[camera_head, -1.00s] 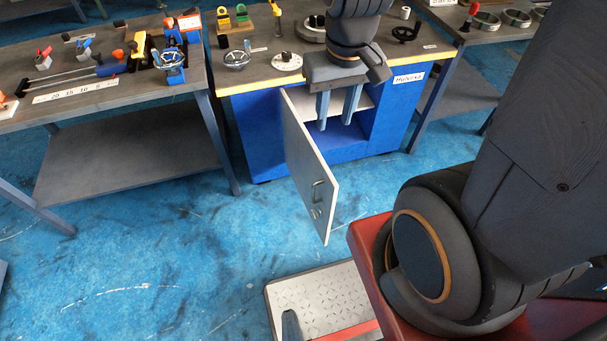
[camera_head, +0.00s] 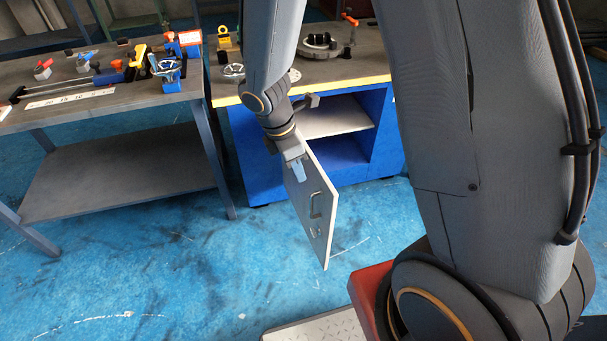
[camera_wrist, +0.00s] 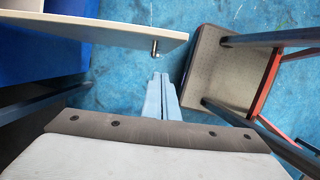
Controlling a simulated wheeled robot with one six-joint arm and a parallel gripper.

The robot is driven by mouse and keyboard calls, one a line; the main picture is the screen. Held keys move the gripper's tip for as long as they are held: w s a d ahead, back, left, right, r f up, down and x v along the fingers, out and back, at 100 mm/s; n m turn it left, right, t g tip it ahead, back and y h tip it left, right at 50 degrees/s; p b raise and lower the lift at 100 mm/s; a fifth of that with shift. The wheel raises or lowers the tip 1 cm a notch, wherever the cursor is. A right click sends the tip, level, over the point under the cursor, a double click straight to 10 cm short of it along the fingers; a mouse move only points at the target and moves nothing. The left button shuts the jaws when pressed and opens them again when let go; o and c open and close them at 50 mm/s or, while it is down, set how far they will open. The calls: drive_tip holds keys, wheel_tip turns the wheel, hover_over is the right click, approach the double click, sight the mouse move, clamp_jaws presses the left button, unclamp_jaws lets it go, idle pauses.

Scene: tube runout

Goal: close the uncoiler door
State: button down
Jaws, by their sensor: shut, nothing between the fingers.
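The uncoiler door (camera_head: 318,212) is a pale panel with a metal handle (camera_head: 315,205), standing wide open from the blue cabinet (camera_head: 240,150). My gripper (camera_head: 299,172) is shut and empty, at the left face of the door near its upper part in the head view. I cannot tell there whether it touches the door. In the wrist view the door (camera_wrist: 100,28) crosses the upper left with its handle (camera_wrist: 155,47) at its end. The shut fingers (camera_wrist: 160,92) show below that end, with blue floor visible between them and the door.
The cabinet's open inside shows a white shelf (camera_head: 335,118). A workbench with tools (camera_head: 110,97) stands to the left, its leg near the cabinet. Blue floor (camera_head: 190,270) is free in front. A metal plate (camera_head: 320,328) lies at the bottom.

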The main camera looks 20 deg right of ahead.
drive_tip(key=d+f, duration=0.6)
drive_tip(key=f, duration=0.1)
drive_tip(key=shift+w+f+b, duration=0.25)
drive_tip(key=shift+w+b, duration=0.05)
